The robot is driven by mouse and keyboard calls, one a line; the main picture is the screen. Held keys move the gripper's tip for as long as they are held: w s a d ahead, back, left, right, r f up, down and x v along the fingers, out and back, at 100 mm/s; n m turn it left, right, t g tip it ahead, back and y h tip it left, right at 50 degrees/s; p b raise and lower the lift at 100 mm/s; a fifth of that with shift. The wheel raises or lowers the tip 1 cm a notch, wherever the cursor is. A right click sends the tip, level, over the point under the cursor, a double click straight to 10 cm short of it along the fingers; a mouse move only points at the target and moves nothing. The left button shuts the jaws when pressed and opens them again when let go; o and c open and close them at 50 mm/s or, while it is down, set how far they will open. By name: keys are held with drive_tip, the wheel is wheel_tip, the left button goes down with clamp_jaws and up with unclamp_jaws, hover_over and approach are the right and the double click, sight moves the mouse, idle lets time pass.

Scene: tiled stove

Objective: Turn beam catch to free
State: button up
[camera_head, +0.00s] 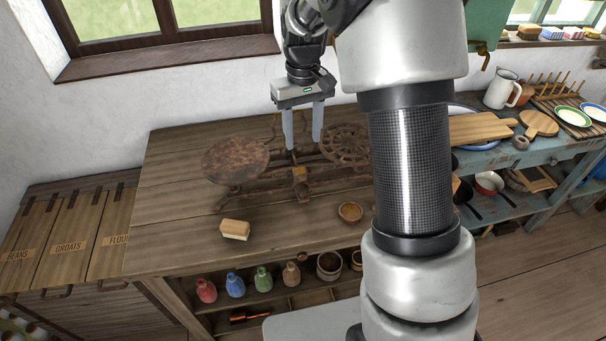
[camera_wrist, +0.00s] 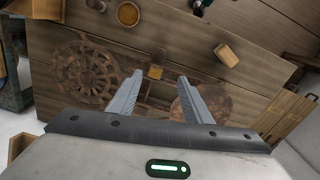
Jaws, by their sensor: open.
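A rusty old balance scale (camera_head: 268,186) stands on the wooden table, with a round flat plate (camera_head: 235,158) at its left and a spoked round pan (camera_head: 345,145) at its right. At the middle of its front is a small block with a yellowish top (camera_head: 299,172), which looks like the beam catch; it also shows in the wrist view (camera_wrist: 155,72). My gripper (camera_head: 304,145) points down above the scale's middle, open and empty. In the wrist view my fingers (camera_wrist: 157,85) are spread, with the block just beyond and between their tips. Which way the catch is turned cannot be told.
A light wooden block (camera_head: 235,229) and a small wooden bowl (camera_head: 350,212) sit on the table's front part. Several coloured bottles (camera_head: 235,283) stand on the shelf below. A window and white wall are behind. The table's left end is clear.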

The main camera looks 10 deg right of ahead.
sight(303, 187)
drive_tip(key=shift+n, duration=0.3)
wheel_tip(303, 187, down, 18)
drive_tip(key=shift+r+b, duration=0.25)
drive_tip(key=shift+b, duration=0.15)
drive_tip(key=shift+c, duration=0.3)
